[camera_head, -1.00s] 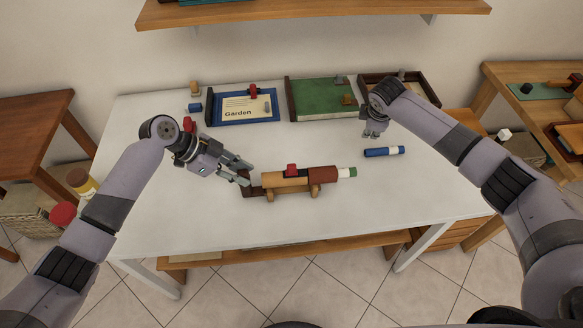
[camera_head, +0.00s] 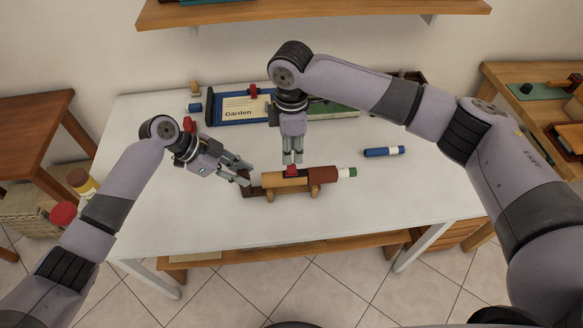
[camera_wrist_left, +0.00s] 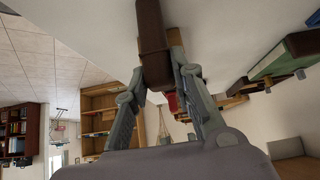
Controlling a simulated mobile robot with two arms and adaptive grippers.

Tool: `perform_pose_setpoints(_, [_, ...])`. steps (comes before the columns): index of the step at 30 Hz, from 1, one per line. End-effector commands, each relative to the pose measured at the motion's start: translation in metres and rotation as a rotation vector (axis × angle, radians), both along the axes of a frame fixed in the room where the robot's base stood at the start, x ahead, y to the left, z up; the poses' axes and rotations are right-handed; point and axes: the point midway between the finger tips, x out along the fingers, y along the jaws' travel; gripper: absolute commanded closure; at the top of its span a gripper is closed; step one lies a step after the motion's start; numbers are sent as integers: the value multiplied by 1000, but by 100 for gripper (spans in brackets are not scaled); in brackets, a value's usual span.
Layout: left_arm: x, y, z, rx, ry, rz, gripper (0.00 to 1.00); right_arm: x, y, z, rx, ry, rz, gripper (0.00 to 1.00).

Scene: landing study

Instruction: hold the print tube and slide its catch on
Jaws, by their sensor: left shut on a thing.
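The print tube (camera_head: 285,182) lies level near the front middle of the white table, on a low wooden rest. It has a tan body, a brown-red sleeve on the right and a white and green end. The red catch (camera_head: 291,171) sits on its top. My left gripper (camera_head: 247,176) is shut on the dark brown left end piece; the left wrist view shows this brown piece (camera_wrist_left: 150,35) between the fingers. My right gripper (camera_head: 292,160) points straight down at the catch, fingertips at its top. Whether they grip it is too small to tell.
A blue tube (camera_head: 383,152) lies to the right on the table (camera_head: 400,200). A blue framed "Garden" card (camera_head: 238,107) and a green board (camera_head: 336,110), partly hidden by my right arm, stand at the back. The table's front is clear.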

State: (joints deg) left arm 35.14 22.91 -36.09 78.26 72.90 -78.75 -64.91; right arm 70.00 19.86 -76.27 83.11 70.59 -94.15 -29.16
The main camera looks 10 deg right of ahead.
Motion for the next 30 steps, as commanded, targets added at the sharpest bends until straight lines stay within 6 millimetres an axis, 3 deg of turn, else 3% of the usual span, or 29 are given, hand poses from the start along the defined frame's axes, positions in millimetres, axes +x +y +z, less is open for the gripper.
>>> perform_pose_setpoints(6, [0,0,0,1,1,-1,100,0,-1,-30,-2,1,-2,74])
perform_pose_setpoints(13, [0,0,0,0,1,-1,100,0,0,-52,1,1,-1,74])
perform_pose_setpoints(25, [0,0,0,0,0,0,100,0,0,-58,1,-2,0,74])
perform_pose_setpoints(30, [0,0,0,0,0,0,100,0,0,-57,1,-2,0,85])
